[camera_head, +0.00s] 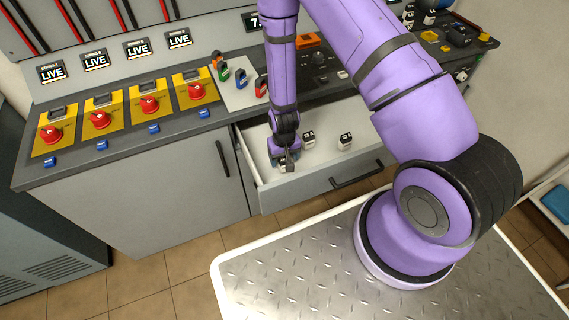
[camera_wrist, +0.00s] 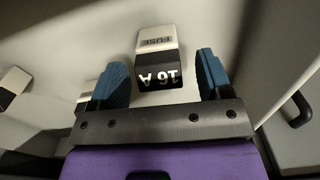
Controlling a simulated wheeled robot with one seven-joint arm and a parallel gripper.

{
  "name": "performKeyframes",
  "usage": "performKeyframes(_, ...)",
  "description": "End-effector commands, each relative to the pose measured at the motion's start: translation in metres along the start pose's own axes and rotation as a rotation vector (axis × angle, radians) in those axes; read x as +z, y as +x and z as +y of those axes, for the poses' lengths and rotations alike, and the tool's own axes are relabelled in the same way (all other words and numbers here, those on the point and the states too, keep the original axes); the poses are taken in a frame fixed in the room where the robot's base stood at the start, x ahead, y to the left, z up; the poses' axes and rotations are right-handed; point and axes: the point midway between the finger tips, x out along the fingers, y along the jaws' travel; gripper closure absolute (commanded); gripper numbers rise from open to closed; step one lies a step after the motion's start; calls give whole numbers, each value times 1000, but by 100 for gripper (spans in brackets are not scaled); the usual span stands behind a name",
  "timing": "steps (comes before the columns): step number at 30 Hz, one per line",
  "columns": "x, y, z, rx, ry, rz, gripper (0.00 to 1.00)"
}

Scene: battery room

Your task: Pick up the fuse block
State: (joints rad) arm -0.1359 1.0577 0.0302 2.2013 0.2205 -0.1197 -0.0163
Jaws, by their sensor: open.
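A white-and-black fuse block marked "FUSE" and "16 A" (camera_wrist: 158,60) lies in the wrist view just ahead of my gripper, framed between its blue fingertips. My gripper (camera_wrist: 161,75) is open, with a visible gap on each side of the block. In the head view my gripper (camera_head: 286,157) points down into the open drawer, over a fuse block (camera_head: 284,168) that it partly hides. Two more fuse blocks stand in the drawer to the right, one nearer (camera_head: 308,139) and one farther right (camera_head: 345,142).
The open drawer (camera_head: 320,184) has a light interior and raised walls close to my gripper. Above it is a grey counter (camera_head: 130,138) with red rotary switches on yellow plates (camera_head: 149,104). A white panel with coloured pieces (camera_head: 240,92) lies left of my arm.

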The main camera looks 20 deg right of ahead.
Motion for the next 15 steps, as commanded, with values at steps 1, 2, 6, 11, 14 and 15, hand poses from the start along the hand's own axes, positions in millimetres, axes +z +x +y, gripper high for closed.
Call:
performKeyframes(1, 1, 7, 0, 0, 1, -2, 28)
performKeyframes(2, 0, 10, 0, 0, 1, -1, 28)
performKeyframes(6, 0, 20, 0, 0, 1, 0, 28)
performKeyframes(11, 0, 22, 0, 0, 1, 1, 28)
performKeyframes(14, 0, 22, 0, 0, 1, 1, 28)
performKeyframes(15, 0, 22, 0, 0, 1, 1, 30)
